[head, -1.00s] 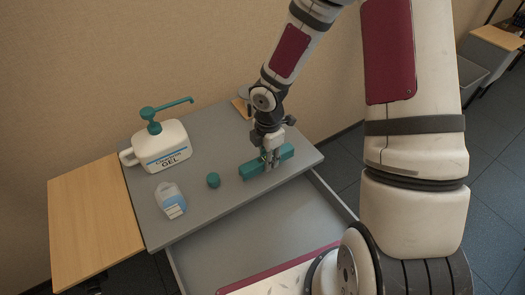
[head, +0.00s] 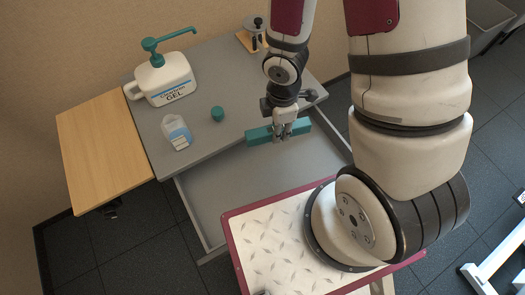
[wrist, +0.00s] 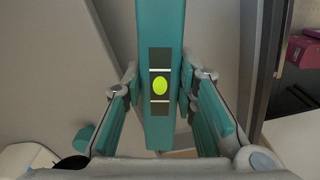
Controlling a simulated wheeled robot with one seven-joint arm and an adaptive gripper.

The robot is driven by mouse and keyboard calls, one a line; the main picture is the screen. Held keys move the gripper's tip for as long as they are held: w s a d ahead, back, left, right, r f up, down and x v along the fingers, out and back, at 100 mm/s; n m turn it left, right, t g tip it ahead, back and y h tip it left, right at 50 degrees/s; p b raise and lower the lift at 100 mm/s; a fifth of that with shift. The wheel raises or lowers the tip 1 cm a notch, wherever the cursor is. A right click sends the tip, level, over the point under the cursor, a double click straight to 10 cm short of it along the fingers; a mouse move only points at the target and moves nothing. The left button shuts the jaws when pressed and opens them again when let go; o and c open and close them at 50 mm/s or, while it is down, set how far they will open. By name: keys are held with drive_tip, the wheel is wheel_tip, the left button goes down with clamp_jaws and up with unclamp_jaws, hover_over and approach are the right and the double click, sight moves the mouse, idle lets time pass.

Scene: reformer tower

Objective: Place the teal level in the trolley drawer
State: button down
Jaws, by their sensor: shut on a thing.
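The teal level (head: 260,135) is a long bar held level in my gripper (head: 283,138). In the wrist view the level (wrist: 161,125) runs between the two fingers (wrist: 158,100), with its yellow-green vial facing the camera. My gripper is shut on it. The open trolley drawer (head: 225,200) is grey, and its visible floor looks empty. In the head view the level appears over the drawer's back part, near the edge of the trolley top (head: 215,80). My arm and base hide the drawer's right and front parts.
On the trolley top stand a white gel bottle with teal pump (head: 165,80), a small clear-white bottle (head: 177,132), a teal cap (head: 217,113) and a metal object on a wooden base (head: 254,36). A wooden side shelf (head: 100,145) extends left.

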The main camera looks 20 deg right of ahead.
sight(251, 164)
drive_tip(key=s+a+f+m+p, duration=0.2)
drive_tip(key=s+a+m+p, duration=0.4)
drive_tip(key=m, duration=0.9)
drive_tip(key=f+b, duration=0.2)
drive_tip(key=f, duration=0.2)
drive_tip(key=f+b, duration=0.3)
drive_tip(key=f, duration=0.2)
drive_tip(key=f+b, duration=0.2)
drive_tip(key=f, duration=0.2)
drive_tip(key=shift+s+a+f+b, duration=0.15)
drive_tip(key=shift+s+a+b, duration=0.15)
drive_tip(key=shift+s+a, duration=0.1)
drive_tip(key=shift+w+a+b, duration=0.15)
drive_tip(key=shift+w+b, duration=0.15)
drive_tip(key=shift+w, duration=0.2)
drive_tip(key=shift+w+a+b, duration=0.15)
drive_tip(key=shift+w+b, duration=0.25)
drive_tip(key=shift+w, duration=0.4)
drive_tip(key=shift+w+a+b, duration=0.15)
drive_tip(key=shift+w+b, duration=0.2)
drive_tip(key=shift+w, duration=0.45)
drive_tip(key=w, duration=0.3)
drive_tip(key=shift+w+a+f, duration=0.2)
drive_tip(key=shift+a, duration=0.1)
drive_tip(key=shift+f, duration=0.2)
drive_tip(key=shift+f, duration=0.1)
